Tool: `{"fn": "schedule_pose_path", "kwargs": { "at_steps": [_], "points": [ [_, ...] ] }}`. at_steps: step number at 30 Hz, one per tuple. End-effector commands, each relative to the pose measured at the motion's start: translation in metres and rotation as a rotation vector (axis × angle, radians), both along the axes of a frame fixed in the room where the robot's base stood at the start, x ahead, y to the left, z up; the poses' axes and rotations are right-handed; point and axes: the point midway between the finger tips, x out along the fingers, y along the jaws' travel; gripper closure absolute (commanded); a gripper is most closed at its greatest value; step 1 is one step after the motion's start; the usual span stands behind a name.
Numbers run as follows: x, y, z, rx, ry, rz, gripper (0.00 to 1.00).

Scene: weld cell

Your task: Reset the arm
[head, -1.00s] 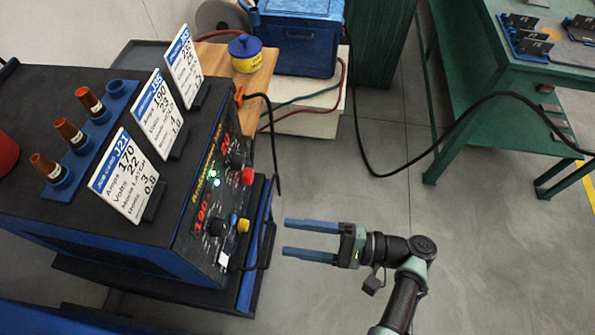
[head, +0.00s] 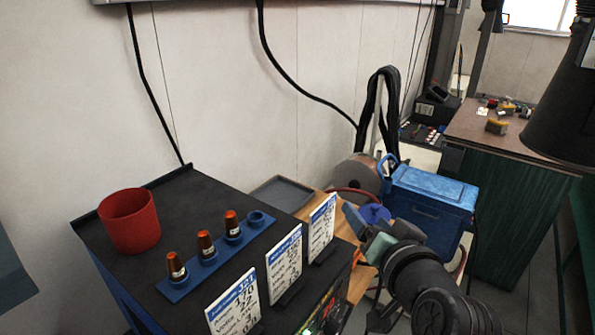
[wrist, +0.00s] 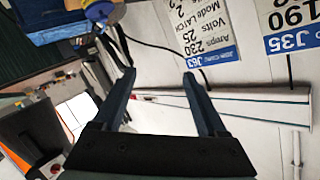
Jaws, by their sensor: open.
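My gripper (wrist: 160,92) is open and empty in the wrist view, its two blue fingers apart with nothing between them. In the head view my gripper (head: 357,222) is raised beside the right end of the job cards, in front of the blue box, and partly hidden by my own wrist. The nearest card is the J63 card (wrist: 207,38), which shows upside down in the wrist view. My arm runs down to the lower right of the head view.
The welder (head: 185,225) carries a red cup (head: 130,220), a blue rack (head: 215,262) with several brown nozzles, and three white cards. A blue box (head: 430,200) and a purple-lidded tub (head: 373,213) stand close to my gripper. A wooden-topped cabinet (head: 490,132) stands back right.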

Motion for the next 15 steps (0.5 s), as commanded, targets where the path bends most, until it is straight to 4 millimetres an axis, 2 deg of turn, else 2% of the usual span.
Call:
{"fn": "schedule_pose_path", "kwargs": {
  "at_steps": [1, 3, 5, 6, 8, 9, 11, 12, 14, 15],
  "points": [
    [0.001, 0.012, 0.04, -0.07, -0.101, -0.013, 0.25],
    [-0.005, 0.027, 0.091, -0.157, -0.237, -0.039, 0.25],
    [-0.015, 0.04, 0.135, -0.221, -0.357, -0.063, 0.25],
    [-0.024, 0.049, 0.163, -0.258, -0.436, -0.079, 0.25],
    [-0.042, 0.062, 0.203, -0.308, -0.554, -0.105, 0.25],
    [-0.057, 0.072, 0.229, -0.338, -0.635, -0.122, 0.25],
    [-0.082, 0.085, 0.265, -0.377, -0.754, -0.151, 0.25],
    [-0.102, 0.093, 0.288, -0.398, -0.834, -0.171, 0.25],
    [-0.134, 0.105, 0.319, -0.424, -0.953, -0.204, 0.25],
    [-0.157, 0.112, 0.337, -0.437, -1.033, -0.226, 0.25]
  ]
}}
